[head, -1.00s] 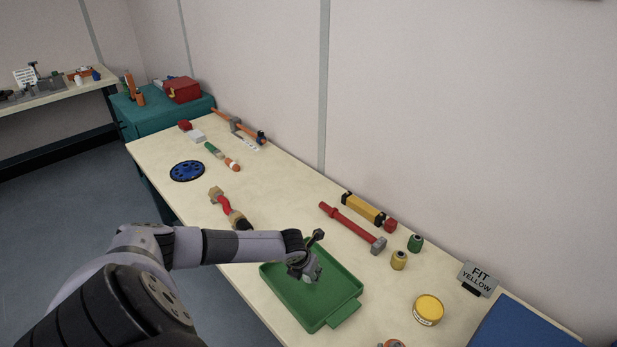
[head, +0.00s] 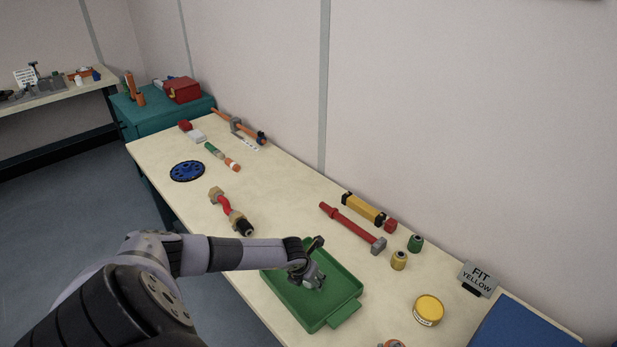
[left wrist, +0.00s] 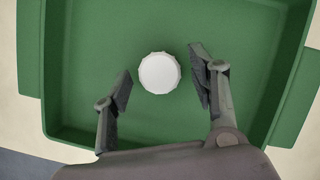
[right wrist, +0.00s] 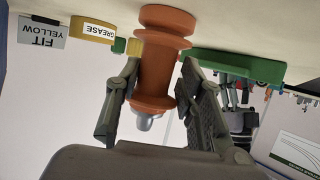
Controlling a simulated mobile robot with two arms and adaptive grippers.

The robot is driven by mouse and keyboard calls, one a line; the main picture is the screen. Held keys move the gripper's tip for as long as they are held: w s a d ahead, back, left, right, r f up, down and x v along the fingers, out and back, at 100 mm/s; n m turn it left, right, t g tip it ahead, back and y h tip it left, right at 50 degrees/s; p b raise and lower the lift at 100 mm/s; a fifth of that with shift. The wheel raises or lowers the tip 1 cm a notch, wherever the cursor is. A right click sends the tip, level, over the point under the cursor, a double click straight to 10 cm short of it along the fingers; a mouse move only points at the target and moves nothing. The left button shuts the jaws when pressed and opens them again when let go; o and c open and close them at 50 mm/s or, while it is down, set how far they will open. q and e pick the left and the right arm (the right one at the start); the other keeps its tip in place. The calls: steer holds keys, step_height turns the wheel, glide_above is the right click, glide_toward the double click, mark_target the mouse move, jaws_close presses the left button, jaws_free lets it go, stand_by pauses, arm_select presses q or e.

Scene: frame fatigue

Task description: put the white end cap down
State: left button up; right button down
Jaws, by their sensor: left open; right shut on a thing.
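The white end cap (left wrist: 159,73) is a round, pale, faceted disc on the floor of the green tray (head: 322,312). My left gripper (left wrist: 163,84) is open above the tray, with one finger on either side of the cap and a gap to each. In the head view the left gripper (head: 312,280) hides the cap. My right gripper (right wrist: 158,85) is shut on an orange-brown flanged spool (right wrist: 160,55) with a grey metal tip. I cannot tell whether the spool touches the table.
A yellow grease tin (head: 428,311), a "FIT YELLOW" sign (head: 480,277), a yellow bush (head: 399,261) and a green bush (head: 415,243) stand right of the tray. A red hammer-like tool (head: 350,228) lies behind it. A red-handled brush-like part (head: 230,212) lies to the left.

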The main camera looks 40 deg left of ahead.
steer(key=shift+s+d+f, duration=0.1)
steer(key=shift+s+f, duration=0.15)
steer(key=shift+f, duration=0.1)
arm_select(q)
steer(key=v, duration=1.2)
steer(key=shift+r, duration=0.15)
arm_select(e)
steer(key=c, duration=1.5)
jaws_free()
steer(key=o, duration=0.5)
steer(key=shift+w+r, duration=0.2)
steer(key=shift+r, duration=0.05)
